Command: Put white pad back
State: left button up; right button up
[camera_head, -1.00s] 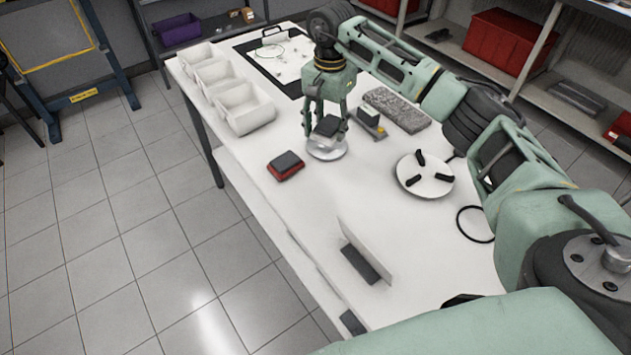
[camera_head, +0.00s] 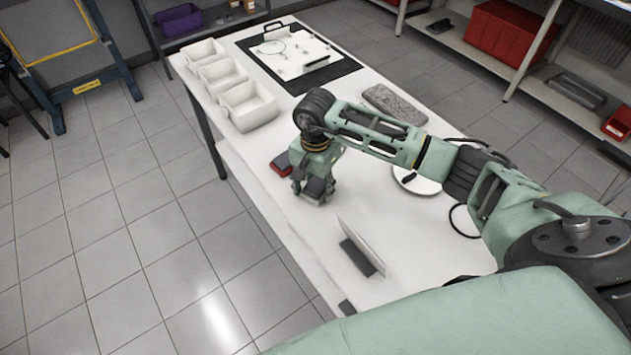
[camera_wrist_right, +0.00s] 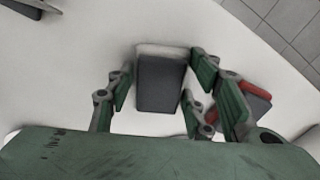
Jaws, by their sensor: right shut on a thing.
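The white pad (camera_head: 318,187) is a small block with a dark grey top; its white edge shows in the right wrist view (camera_wrist_right: 163,51). My right gripper (camera_head: 312,192) is shut on it, with fingers on both sides. It hangs over the table near the left long edge; the height above the table is hard to tell. A red pad (camera_head: 281,164) with a dark top lies on the table beside the gripper, partly hidden behind it; it also shows in the right wrist view (camera_wrist_right: 256,98). My left gripper is not in view.
An upright white plate (camera_head: 363,246) with a dark foot stands toward the near end. A white disc (camera_head: 427,186) is partly hidden by my arm. White bins (camera_head: 248,105), a dark mat (camera_head: 344,68) and a grey slab (camera_head: 394,104) are farther back. The table's left edge is close.

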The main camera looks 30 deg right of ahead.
aim_at(315, 186)
jog(key=o, duration=0.7)
jog(key=shift+f, duration=0.15)
jog(key=o, duration=0.3)
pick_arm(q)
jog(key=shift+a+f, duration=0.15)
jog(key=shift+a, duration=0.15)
pick_arm(e)
jog(key=shift+o, duration=0.7)
jog(key=shift+r, duration=0.25)
jog(key=shift+w+r, duration=0.1)
jog(key=shift+r, duration=0.2)
pick_arm(q)
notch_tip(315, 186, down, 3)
jog(key=b, duration=0.3)
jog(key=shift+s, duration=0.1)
pick_arm(e)
notch_tip(315, 186, up, 11)
jog(key=shift+r, duration=0.15)
